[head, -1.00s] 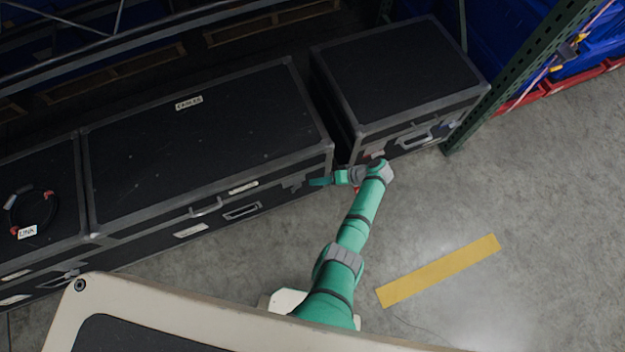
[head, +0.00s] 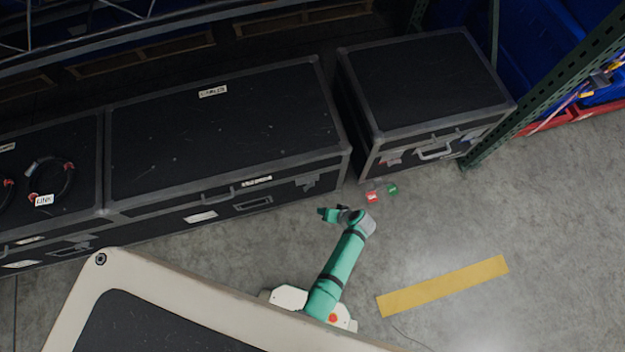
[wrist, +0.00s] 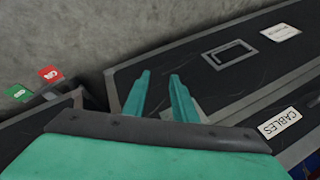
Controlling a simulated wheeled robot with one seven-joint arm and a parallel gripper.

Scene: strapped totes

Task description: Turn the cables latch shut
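The cables case (head: 225,135) is the long black case with grey edges, labelled CABLES on its lid. Its grey latch (head: 307,182) sits on the front face near the right end. I cannot tell the latch's exact angle. My gripper (head: 325,213) is in front of this end, apart from the latch in the head view. In the wrist view my gripper (wrist: 160,82) has its two green fingers apart with nothing between the tips. Grey metal shows behind the finger bases, mostly hidden. A CABLES label (wrist: 280,122) is right of the fingers.
A smaller black case (head: 425,85) stands to the right across a narrow gap. A red tag (head: 372,197) and a green tag (head: 392,188) are near its front. A case with cable coils (head: 50,180) adjoins on the left. The floor around the yellow strip (head: 445,285) is clear.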

